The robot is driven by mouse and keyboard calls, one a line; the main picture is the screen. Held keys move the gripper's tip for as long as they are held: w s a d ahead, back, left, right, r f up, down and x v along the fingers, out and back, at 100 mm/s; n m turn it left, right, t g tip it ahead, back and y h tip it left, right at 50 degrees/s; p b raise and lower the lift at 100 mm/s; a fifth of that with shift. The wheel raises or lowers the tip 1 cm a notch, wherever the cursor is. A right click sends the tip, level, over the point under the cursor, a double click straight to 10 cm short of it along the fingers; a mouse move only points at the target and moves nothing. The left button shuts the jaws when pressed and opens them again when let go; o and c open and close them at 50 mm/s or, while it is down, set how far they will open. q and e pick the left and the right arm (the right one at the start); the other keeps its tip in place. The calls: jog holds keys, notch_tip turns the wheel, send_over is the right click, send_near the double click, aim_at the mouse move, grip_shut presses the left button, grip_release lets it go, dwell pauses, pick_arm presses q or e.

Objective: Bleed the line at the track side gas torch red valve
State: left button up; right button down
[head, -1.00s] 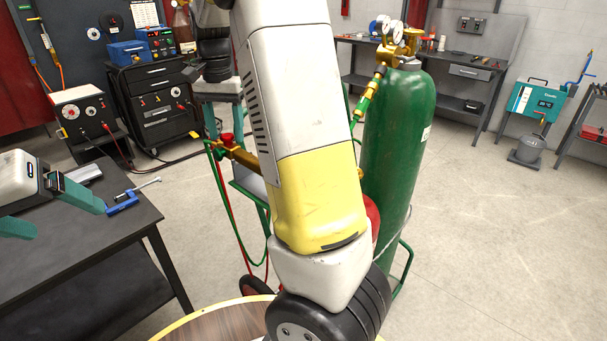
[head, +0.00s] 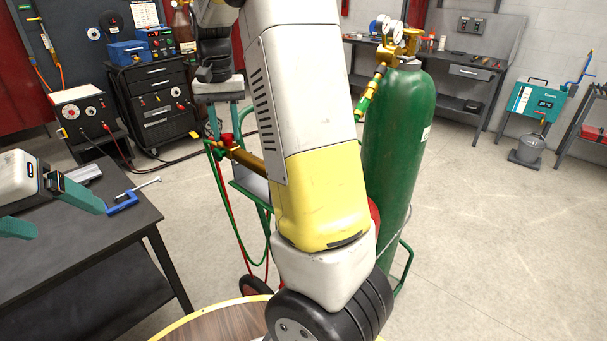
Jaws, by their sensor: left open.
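The brass gas torch (head: 246,158) is mounted on the cart, with a red and a green hose hanging from its left end. Its red valve (head: 226,139) stands on top near that end. My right gripper (head: 227,130) points down at the valve, with one teal finger on either side of it. Whether the fingers touch the valve is too small to tell. My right arm hides part of the torch and cart. My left gripper (head: 58,210) is at the left edge over the dark table, open, its two teal fingers wide apart with nothing between them.
A tall green cylinder (head: 393,150) with brass gauges stands on the cart, right of my arm. A dark workbench (head: 85,235) with a blue clamp (head: 124,203) is at left. A black drawer cabinet (head: 155,100) stands behind.

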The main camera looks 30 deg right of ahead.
jog(key=n, duration=0.7)
jog(key=shift+n, duration=1)
jog(key=n, duration=0.4)
dwell(1.1)
jog(key=m, duration=0.9)
